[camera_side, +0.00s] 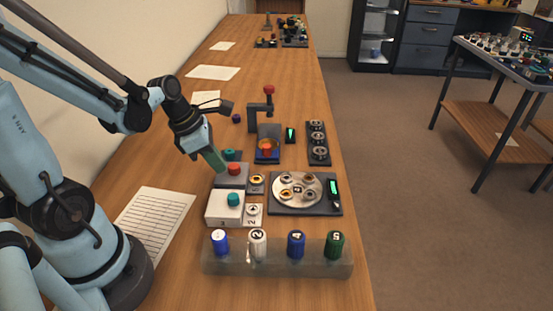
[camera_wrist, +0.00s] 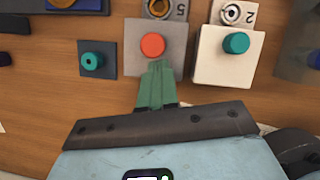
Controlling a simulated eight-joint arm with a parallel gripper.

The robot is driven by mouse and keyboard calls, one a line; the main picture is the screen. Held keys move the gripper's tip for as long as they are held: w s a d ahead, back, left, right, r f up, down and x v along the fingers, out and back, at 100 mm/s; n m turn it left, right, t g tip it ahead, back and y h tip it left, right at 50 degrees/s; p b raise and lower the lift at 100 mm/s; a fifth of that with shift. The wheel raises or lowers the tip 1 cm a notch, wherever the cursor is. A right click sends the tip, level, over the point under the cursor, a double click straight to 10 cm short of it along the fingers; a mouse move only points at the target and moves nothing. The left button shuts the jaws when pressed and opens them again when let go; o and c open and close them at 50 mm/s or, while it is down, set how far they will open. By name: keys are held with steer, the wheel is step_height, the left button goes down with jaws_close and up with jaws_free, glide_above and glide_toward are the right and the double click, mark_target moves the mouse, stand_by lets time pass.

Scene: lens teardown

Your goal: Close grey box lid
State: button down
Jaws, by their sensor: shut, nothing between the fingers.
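The grey box (camera_side: 223,183) stands on the wooden bench. A red knob (camera_side: 235,169) is on its grey top, and box and knob also show in the wrist view, the box (camera_wrist: 133,60) and the knob (camera_wrist: 152,46). The lid looks flat on the box; I cannot tell whether it is fully seated. My gripper (camera_side: 221,166) has green fingers, closed together and empty. In the wrist view its fingertips (camera_wrist: 157,66) overlap the near part of the grey box, just short of the knob. I cannot tell whether they touch it.
A white box (camera_side: 218,208) with a teal knob stands beside the grey box. A dark pad (camera_wrist: 98,75) with a teal knob is on the other side. A round tray (camera_side: 297,205) and a rack (camera_side: 280,266) of numbered canisters are close by. A sheet of paper (camera_side: 158,220) lies at left.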

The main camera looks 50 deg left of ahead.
steer(key=s, duration=0.1)
steer(key=s+a, duration=0.2)
steer(key=shift+s+r, duration=0.1)
steer(key=shift+r, duration=0.15)
steer(key=shift+v, duration=4.65)
steer(key=w+d+m+t+y, duration=0.1)
steer(key=w+d+m, duration=0.2)
steer(key=m, duration=1.2)
steer(key=w+d+m+t+y, duration=0.1)
steer(key=d+m, duration=0.6)
steer(key=m, duration=0.8)
steer(key=shift+w+d+t, duration=0.3)
steer(key=shift+w+t, duration=0.3)
steer(key=shift+w, duration=0.25)
